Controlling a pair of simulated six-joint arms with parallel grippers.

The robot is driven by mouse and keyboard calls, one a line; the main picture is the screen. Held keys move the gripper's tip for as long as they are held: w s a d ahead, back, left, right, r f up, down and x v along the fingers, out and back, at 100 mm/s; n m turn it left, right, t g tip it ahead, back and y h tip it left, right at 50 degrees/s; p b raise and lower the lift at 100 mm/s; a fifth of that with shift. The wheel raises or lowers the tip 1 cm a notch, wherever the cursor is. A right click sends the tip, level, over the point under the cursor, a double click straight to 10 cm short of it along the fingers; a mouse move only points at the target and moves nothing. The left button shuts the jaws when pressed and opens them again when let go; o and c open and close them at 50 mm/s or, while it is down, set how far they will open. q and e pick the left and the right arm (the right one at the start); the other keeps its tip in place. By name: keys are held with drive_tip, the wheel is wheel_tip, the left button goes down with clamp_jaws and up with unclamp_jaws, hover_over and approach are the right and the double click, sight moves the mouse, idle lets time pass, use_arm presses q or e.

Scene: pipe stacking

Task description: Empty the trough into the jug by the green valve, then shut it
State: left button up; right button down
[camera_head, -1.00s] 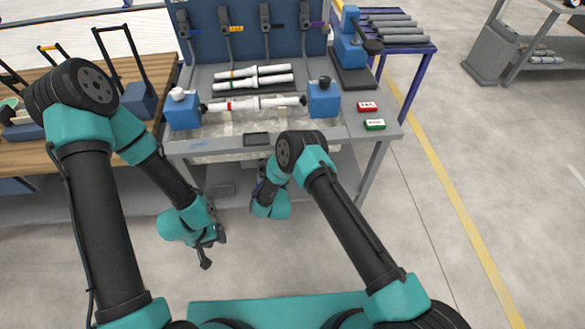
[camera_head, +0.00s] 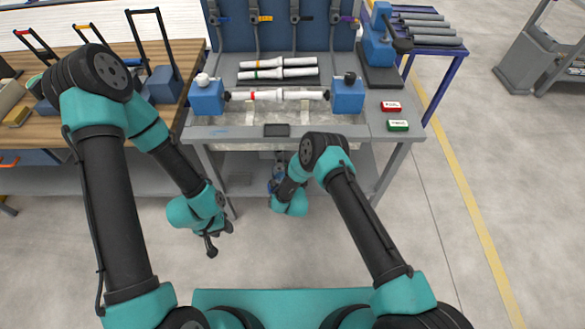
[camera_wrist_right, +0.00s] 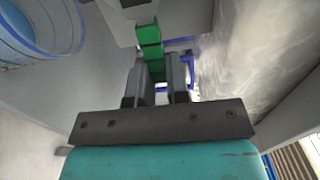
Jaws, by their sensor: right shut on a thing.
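The green valve handle (camera_wrist_right: 150,45) runs between the fingers of my right gripper (camera_wrist_right: 160,82), which is shut on it. Part of a white and blue jug (camera_wrist_right: 40,30) shows at the upper left of the right wrist view, apart from the gripper. The trough (camera_head: 237,147) is a pale, see-through basin set in the bench, under a mounted pipe. In the head view my right arm reaches under the bench front, and its own links hide the fingers and valve. My left gripper (camera_head: 220,241) hangs empty in front of the bench, fingers apart.
A white pipe with a red band (camera_head: 290,95) spans two blue blocks (camera_head: 207,98) over the trough. More pipes (camera_head: 278,73) lie behind. Red (camera_head: 391,106) and green (camera_head: 398,125) boxes sit at the right.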

drive_tip(key=c, duration=1.1)
unclamp_jaws()
drive_tip(key=s, duration=1.7)
drive_tip(key=shift+s, duration=0.2)
drive_tip(key=d+r+n+g+y, duration=0.2)
drive_tip(key=d+r+n+g, duration=0.1)
drive_tip(key=d+n+g, duration=0.7)
drive_tip(key=s+d+r+n+g+y, duration=0.1)
drive_tip(key=s+d+r+n+g, duration=0.2)
drive_tip(key=s, duration=0.4)
drive_tip(key=s+d+r+n+g, duration=0.3)
drive_tip(key=s+d+r+g, duration=0.1)
drive_tip(key=s+d+r, duration=0.2)
drive_tip(key=shift+s+d+y, duration=0.4)
drive_tip(key=shift+s+d, duration=0.2)
drive_tip(key=shift+s, duration=0.2)
